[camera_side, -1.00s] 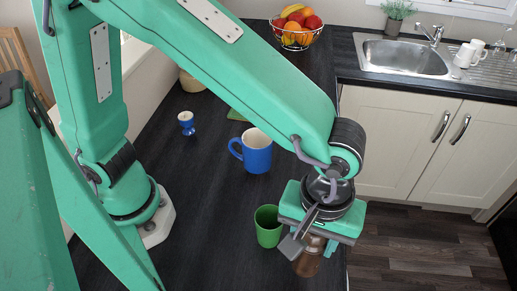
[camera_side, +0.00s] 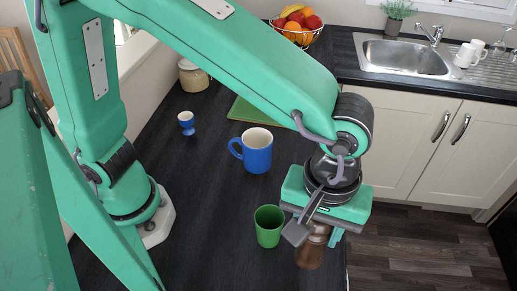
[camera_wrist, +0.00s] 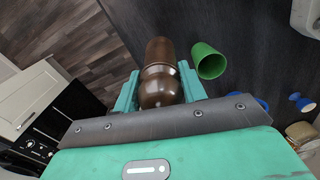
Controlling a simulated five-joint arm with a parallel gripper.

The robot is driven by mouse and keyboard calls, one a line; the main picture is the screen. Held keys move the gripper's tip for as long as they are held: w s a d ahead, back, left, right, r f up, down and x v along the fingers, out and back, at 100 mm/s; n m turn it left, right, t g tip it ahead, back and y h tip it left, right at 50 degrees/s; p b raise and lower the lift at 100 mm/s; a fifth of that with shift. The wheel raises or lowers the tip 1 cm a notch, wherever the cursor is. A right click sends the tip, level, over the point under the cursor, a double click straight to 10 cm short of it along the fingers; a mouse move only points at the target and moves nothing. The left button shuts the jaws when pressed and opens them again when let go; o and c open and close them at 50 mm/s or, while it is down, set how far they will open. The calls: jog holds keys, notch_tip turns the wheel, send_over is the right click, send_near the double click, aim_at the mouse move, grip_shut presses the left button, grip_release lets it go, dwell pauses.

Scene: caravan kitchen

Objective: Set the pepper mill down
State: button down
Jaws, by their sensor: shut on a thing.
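The pepper mill (camera_side: 310,255) is dark brown and glossy, with a rounded top. My gripper (camera_side: 315,232) is shut on it near its upper part. In the side view the mill hangs below the jaws by the counter's right edge, roughly upright; I cannot tell whether its base touches the counter. In the wrist view the mill (camera_wrist: 160,85) sits between my two green fingers, and my gripper (camera_wrist: 158,92) hides part of its sides.
A green cup (camera_side: 269,226) stands close to the left of the mill. A blue mug (camera_side: 255,150), a blue egg cup (camera_side: 186,123) and a green board (camera_side: 246,110) lie farther back. The dark counter (camera_side: 215,215) drops off to the floor on the right.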

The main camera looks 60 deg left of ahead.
jog(key=w+a+r+n, duration=0.1)
jog(key=w+a+n, duration=1.6)
jog(key=w+a, duration=0.45)
jog(key=w+a+f, duration=0.8)
jog(key=f, duration=0.2)
jog(key=shift+w+f, duration=0.15)
jog(key=shift+f, duration=0.2)
jog(key=shift+f, duration=0.15)
jog(key=c, duration=0.8)
grip_release()
notch_tip(320, 180, up, 12)
jog(key=shift+r, duration=0.15)
